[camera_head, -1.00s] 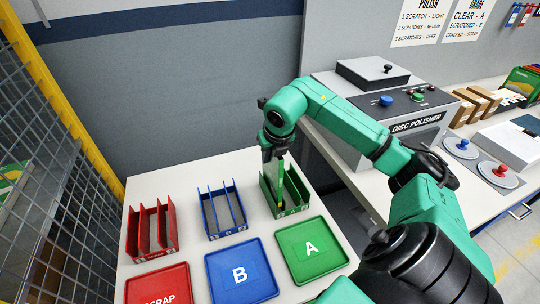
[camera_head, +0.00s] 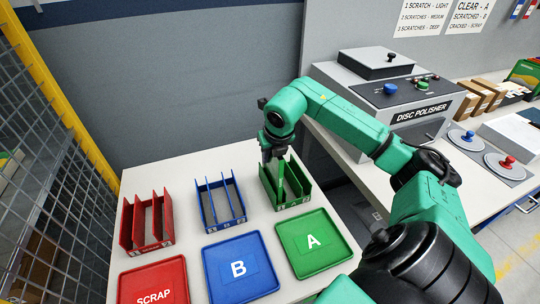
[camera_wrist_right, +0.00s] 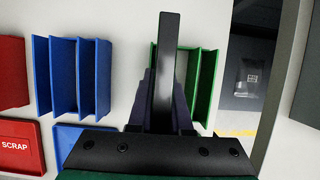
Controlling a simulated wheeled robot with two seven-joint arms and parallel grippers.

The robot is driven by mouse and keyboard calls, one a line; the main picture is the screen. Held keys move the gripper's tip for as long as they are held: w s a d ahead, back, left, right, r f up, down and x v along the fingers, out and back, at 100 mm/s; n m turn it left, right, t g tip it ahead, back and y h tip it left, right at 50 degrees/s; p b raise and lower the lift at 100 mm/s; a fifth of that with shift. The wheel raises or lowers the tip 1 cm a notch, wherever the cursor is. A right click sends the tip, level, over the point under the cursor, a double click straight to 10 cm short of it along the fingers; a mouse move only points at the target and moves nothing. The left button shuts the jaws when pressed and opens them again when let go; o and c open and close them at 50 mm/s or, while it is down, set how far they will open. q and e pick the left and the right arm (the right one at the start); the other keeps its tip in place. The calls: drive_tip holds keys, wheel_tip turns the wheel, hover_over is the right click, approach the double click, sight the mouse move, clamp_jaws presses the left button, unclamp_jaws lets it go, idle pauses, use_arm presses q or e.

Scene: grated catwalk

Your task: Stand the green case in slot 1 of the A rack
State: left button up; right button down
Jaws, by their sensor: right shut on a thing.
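The green A rack (camera_head: 303,184) stands on the white table behind the green A tray (camera_head: 314,243). My right gripper (camera_head: 275,158) points down over the left part of this rack. It is shut on the green case (camera_head: 281,178), which is upright and looks to be at least partly between the rack's walls. I cannot tell whether the case touches the rack floor. My left gripper is not in view.
The blue rack (camera_head: 220,203) and red rack (camera_head: 147,222) stand to the left, with the B tray (camera_head: 240,264) and SCRAP tray (camera_head: 153,283) in front. The disc polisher (camera_head: 390,95) is on the bench at right. A mesh fence (camera_head: 45,180) borders the left.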

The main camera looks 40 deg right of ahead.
drive_tip(key=shift+f, duration=0.2)
drive_tip(key=shift+c, duration=1.8)
unclamp_jaws()
wheel_tip(320, 180, up, 8)
drive_tip(key=p, duration=0.6)
